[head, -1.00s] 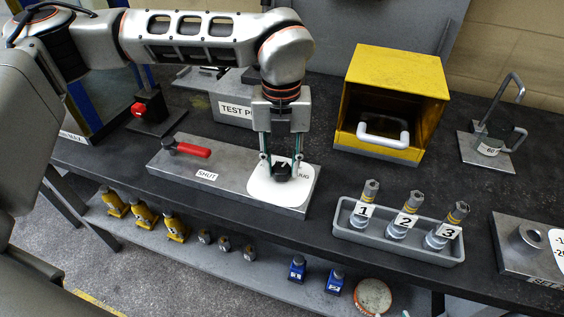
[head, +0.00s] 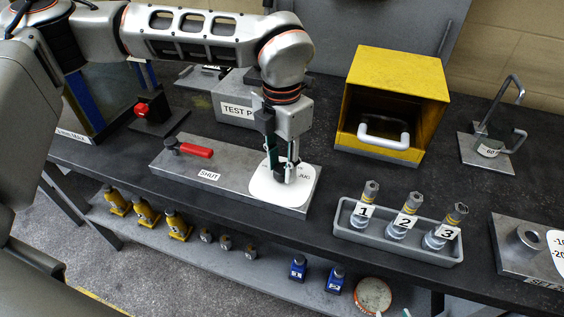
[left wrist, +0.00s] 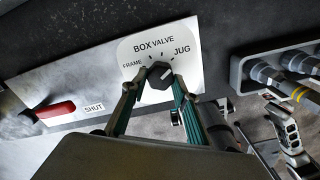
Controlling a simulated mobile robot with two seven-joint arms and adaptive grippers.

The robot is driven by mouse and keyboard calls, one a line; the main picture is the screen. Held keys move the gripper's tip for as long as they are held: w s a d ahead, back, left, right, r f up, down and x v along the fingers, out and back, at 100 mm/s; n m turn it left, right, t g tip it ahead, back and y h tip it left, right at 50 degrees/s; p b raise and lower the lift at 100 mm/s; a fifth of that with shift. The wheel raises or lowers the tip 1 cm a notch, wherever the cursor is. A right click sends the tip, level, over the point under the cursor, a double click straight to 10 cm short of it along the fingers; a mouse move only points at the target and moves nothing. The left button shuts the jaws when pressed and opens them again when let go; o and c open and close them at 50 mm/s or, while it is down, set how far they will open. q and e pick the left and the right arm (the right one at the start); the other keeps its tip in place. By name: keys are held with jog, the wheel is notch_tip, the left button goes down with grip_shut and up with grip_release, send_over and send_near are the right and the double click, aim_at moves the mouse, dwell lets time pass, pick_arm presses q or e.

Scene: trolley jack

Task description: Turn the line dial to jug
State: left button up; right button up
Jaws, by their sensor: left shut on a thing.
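The line dial is a small black knob (left wrist: 159,74) on a white plate (left wrist: 135,52) marked FRAME, BOX VALVE and JUG, with short tick marks around it. My left gripper (head: 281,175) points down over the plate, its fingers shut on the knob. In the left wrist view the two green-sided fingers (left wrist: 157,84) reach the knob from either side. The JUG label is up and right of the knob there. The fingers partly hide the knob, and I cannot tell exactly which mark it points at. My right gripper is not in view.
The plate sits on a grey metal block (head: 225,166) with a red-handled lever (head: 195,151) at the SHUT label. A grey tray (head: 375,244) with several numbered fittings stands to the right. A yellow open-front box (head: 405,62) stands behind. Yellow and blue items line the lower shelf.

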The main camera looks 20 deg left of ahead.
aim_at(282, 169)
pick_arm(q)
jog(key=shift+w+r+m, duration=0.1)
jog(key=shift+m, duration=0.3)
jog(key=o, duration=1.1)
notch_tip(282, 169, up, 12)
jog(key=shift+f, duration=0.1)
dwell(0.4)
